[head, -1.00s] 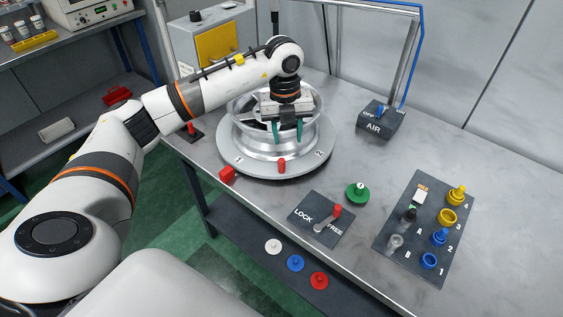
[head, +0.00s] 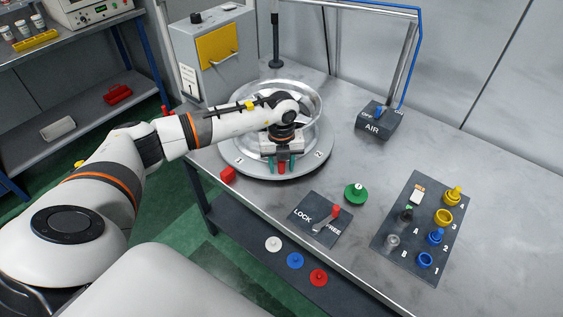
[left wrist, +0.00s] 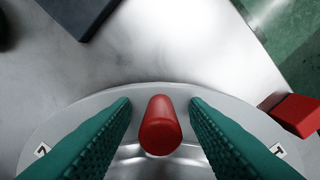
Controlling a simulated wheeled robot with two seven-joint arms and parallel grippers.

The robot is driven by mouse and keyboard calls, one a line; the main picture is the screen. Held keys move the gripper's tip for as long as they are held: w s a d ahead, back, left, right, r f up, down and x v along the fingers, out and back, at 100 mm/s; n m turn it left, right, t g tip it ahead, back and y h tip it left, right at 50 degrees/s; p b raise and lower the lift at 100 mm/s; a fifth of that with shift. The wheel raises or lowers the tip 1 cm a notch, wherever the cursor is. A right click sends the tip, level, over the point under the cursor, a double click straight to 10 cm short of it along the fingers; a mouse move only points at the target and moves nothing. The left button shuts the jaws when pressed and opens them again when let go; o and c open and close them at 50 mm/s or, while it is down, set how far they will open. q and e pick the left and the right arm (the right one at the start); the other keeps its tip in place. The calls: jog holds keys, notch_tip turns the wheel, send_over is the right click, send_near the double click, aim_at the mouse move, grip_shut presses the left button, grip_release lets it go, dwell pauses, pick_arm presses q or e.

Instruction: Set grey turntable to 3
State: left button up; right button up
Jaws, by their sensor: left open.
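The grey turntable (head: 305,166) is a round disc near the table's left edge, with a silver wheel (head: 311,100) on it. Its labels 1 (head: 238,161) and 2 (head: 318,154) face the front, with a red peg (left wrist: 160,125) standing on the rim between them. My left gripper (head: 283,168) is low over the front rim. Its green fingers are open, one on each side of the peg, with gaps showing in the left wrist view. A red block (head: 228,174) sits beside the disc near label 1. Label 3 is not visible. My right gripper is out of view.
A LOCK/FREE plate (head: 305,228) with a red-knobbed lever (head: 334,213) lies in front, the knob near FREE. A green knob (head: 355,193), an AIR box (head: 378,126) and a panel of coloured parts (head: 398,265) stand right. The table's back right is clear.

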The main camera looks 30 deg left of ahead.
pick_arm(q)
grip_shut()
jog(key=shift+a, duration=0.1)
dwell(0.3)
